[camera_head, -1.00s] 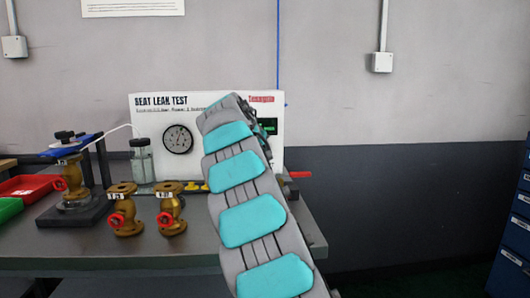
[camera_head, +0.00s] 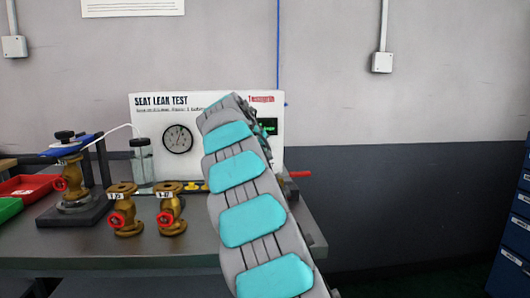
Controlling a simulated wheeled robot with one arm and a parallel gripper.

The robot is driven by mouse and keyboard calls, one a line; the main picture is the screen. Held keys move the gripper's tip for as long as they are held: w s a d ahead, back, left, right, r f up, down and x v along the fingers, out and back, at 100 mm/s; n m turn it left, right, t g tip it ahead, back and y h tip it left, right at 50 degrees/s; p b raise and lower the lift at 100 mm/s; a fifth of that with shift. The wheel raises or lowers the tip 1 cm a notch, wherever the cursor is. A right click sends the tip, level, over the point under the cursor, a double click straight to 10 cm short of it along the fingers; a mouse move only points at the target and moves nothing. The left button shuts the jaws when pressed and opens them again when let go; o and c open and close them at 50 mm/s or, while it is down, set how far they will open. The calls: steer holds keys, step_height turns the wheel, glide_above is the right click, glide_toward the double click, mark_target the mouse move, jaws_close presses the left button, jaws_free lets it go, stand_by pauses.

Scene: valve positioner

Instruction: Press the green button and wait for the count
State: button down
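The white seat leak test panel (camera_head: 160,125) stands at the back of the bench, with a round gauge (camera_head: 178,139) on it. A dark display with green characters (camera_head: 269,126) shows at the panel's right, partly behind my arm; I cannot read a count on it. The green button is not visible; my arm covers the panel's lower right part. My gripper (camera_head: 262,132) is at the panel's right side, mostly hidden behind my arm's end, and its fingers cannot be made out.
Two brass valves with red handwheels (camera_head: 124,212) (camera_head: 170,210) stand at the bench front. A clamp stand holding another valve (camera_head: 72,185) is at left, beside a clear bottle (camera_head: 142,163). Red and green trays (camera_head: 30,187) lie far left. A red lever (camera_head: 300,174) sticks out at right.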

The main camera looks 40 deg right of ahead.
steer(key=shift+w, duration=0.1)
stand_by(0.3)
steer(key=shift+w+d, duration=0.25)
steer(key=shift+w+d+p, duration=0.2)
steer(key=shift+w+p, duration=0.2)
steer(key=shift+p, duration=0.05)
stand_by(0.7)
stand_by(0.4)
steer(key=shift+s+a+b, duration=0.45)
steer(key=shift+s+b, duration=0.25)
steer(key=shift+s, duration=0.05)
steer(key=shift+s+a+b, duration=0.45)
steer(key=shift+s+b, duration=0.05)
steer(key=shift+s, duration=0.2)
steer(key=shift+s+a+b, duration=0.4)
steer(key=shift+s+b, duration=0.15)
steer(key=shift+s, duration=0.2)
steer(key=shift+s+a+b, duration=0.45)
steer(key=shift+s+b, duration=0.05)
steer(key=shift+s, duration=0.2)
